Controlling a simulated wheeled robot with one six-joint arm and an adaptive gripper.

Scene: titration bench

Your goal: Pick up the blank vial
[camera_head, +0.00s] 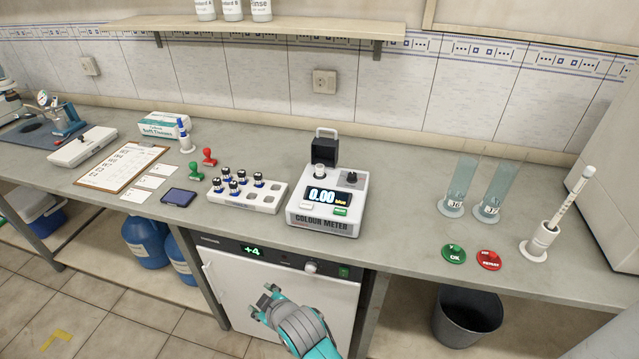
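A white rack (264,206) on the bench holds several small dark-capped vials (241,176) in its left part; its right-hand holes look empty. I cannot read any label that marks one as the blank vial. A white round piece (320,171), perhaps a vial cap, shows on top of the colour meter (322,223); I cannot tell which it is. The meter's display reads 0.00 and a black handled part stands at its back. My gripper (265,301) is low in front of the cabinet, below the bench edge, with its fingers apart and nothing between them.
Red and green stamps (208,157), a dark pad (179,197) and a clipboard (122,167) lie left of the rack. Tall glass cylinders (461,185), green and red buttons (489,259) and a probe stand (540,240) are to the right. A shelf (270,27) hangs above.

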